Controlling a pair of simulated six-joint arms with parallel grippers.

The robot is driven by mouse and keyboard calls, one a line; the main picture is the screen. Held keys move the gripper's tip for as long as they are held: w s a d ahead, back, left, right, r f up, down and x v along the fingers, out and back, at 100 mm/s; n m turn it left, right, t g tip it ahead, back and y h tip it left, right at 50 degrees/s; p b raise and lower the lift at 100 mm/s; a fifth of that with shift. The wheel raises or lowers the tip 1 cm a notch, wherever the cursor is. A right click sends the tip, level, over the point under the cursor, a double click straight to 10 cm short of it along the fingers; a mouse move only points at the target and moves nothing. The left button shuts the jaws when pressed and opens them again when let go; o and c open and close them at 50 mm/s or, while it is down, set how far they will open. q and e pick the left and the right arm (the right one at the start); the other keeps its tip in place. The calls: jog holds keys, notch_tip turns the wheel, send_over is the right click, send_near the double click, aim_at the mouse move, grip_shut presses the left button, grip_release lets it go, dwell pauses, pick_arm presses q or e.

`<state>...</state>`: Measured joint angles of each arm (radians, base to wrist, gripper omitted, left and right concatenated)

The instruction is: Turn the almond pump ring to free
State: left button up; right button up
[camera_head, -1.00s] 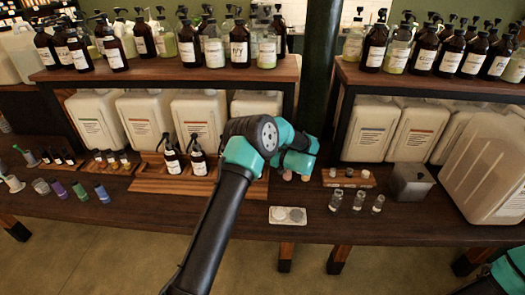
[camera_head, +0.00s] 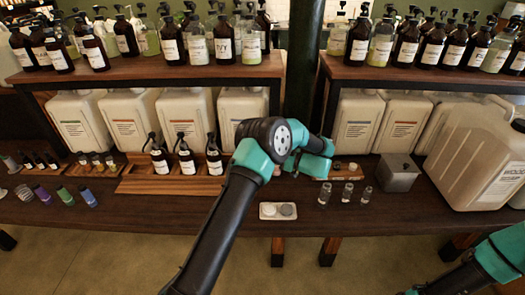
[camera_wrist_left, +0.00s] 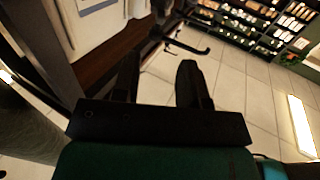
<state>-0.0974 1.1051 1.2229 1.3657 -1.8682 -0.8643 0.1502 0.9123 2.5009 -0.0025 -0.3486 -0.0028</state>
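Several dark pump bottles stand in a wooden tray (camera_head: 150,186) on the bench: one at the left (camera_head: 160,160), one in the middle (camera_head: 187,160) and one at the right (camera_head: 214,160). Their labels are too small to read, so I cannot tell which is almond. My left arm crosses the head view, and its wrist hides its gripper there. In the left wrist view my left gripper (camera_wrist_left: 160,65) is open, with its two dark fingers apart. A dark pump spout (camera_wrist_left: 188,46) shows just beyond the fingertips, not clearly held. My right gripper is out of view.
Large white jugs (camera_head: 130,120) line the back under a shelf of bottles (camera_head: 200,78). A dark post (camera_head: 303,70) stands behind my left wrist. A small white tray (camera_head: 278,211), glass vials (camera_head: 346,192) and a metal box (camera_head: 397,174) stand right of the bottles.

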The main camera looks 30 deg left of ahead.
pick_arm(q)
jog(key=d, duration=0.6)
jog(key=shift+d, duration=0.3)
